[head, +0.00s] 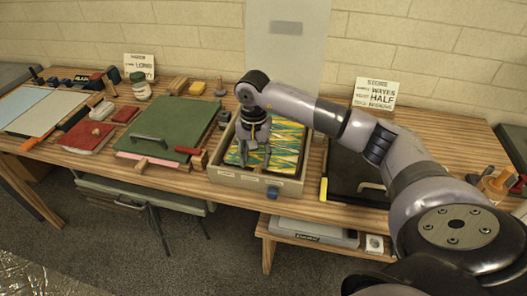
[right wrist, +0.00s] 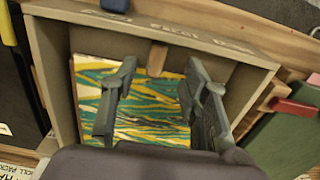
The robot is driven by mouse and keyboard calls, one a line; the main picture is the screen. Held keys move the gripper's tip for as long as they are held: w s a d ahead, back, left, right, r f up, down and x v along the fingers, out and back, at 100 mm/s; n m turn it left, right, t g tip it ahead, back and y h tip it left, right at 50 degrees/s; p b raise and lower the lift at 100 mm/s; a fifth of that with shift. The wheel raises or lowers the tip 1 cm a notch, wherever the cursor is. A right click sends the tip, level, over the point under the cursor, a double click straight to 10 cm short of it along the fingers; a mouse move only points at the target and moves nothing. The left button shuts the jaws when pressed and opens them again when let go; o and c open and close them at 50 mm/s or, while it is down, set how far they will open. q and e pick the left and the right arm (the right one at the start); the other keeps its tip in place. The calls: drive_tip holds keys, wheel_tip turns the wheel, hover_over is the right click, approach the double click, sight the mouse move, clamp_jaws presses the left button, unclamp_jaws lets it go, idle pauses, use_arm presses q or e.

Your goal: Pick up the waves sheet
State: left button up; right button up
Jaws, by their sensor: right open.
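The marbled sheet (head: 287,146), with wavy green, yellow and white bands, lies flat inside a wooden tray (head: 222,177). It also shows in the right wrist view (right wrist: 150,105), with a bare strip of tray floor beside its edge. A small wooden tab (right wrist: 157,58) sits at that edge, between my fingertips in the picture. My right gripper (head: 256,162) points down over the tray and is open and empty. Its two fingers (right wrist: 161,68) are apart above the sheet; whether they touch it I cannot tell. My left gripper is not in view.
A green board (head: 175,125) with a handle lies left of the tray. A dark panel (head: 352,180) with a handle lies right of it. The tray walls (right wrist: 255,100) rise around the gripper.

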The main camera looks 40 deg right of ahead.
sight(256, 172)
drive_tip(key=f+p, duration=0.1)
drive_tip(key=f, duration=0.2)
drive_tip(key=shift+s+a+f+p, duration=0.1)
drive_tip(key=shift+s+f+p, duration=0.2)
drive_tip(key=shift+s+p, duration=0.1)
drive_tip(key=shift+w+f, duration=0.1)
drive_tip(key=shift+f, duration=0.5)
drive_tip(key=shift+c, duration=0.4)
drive_tip(key=c, duration=0.8)
drive_tip(key=shift+r, duration=0.1)
